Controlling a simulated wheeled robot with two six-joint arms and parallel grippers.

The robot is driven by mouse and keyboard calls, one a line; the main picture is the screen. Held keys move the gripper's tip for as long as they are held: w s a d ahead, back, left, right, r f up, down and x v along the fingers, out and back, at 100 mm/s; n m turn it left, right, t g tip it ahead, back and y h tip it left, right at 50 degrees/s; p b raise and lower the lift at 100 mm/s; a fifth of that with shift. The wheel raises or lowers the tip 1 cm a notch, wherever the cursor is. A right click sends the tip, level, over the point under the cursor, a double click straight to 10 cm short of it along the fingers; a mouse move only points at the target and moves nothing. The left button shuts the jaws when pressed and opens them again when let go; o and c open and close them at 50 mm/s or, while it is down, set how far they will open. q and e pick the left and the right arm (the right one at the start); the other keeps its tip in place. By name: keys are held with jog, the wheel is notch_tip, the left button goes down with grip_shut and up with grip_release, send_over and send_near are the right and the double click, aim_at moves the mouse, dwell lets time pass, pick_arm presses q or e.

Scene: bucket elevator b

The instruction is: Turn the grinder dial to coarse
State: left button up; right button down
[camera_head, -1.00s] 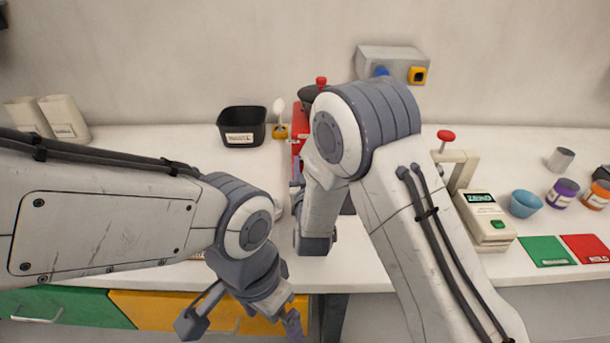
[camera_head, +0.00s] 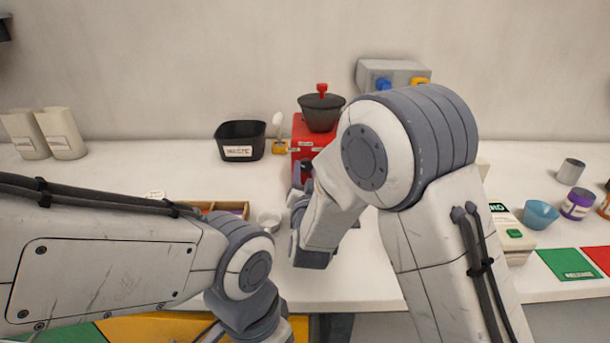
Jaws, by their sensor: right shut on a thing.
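The red grinder (camera_head: 312,135) with a dark hopper (camera_head: 321,115) and a red lid knob stands at the back centre of the counter. Its front carries small labels and a dark dial, mostly hidden by my gripper. My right gripper (camera_head: 302,182) is at the grinder's front, shut on the dial; my own arm hides part of the grip. My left gripper (camera_head: 212,332) is low at the bottom edge, in front of the drawers, and mostly cut off, so its jaws cannot be judged.
A black waste bin (camera_head: 240,150) stands left of the grinder. A blue cup (camera_head: 540,213) and green mat (camera_head: 568,264) lie at the right.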

jog(key=shift+c, duration=2.3)
grip_release()
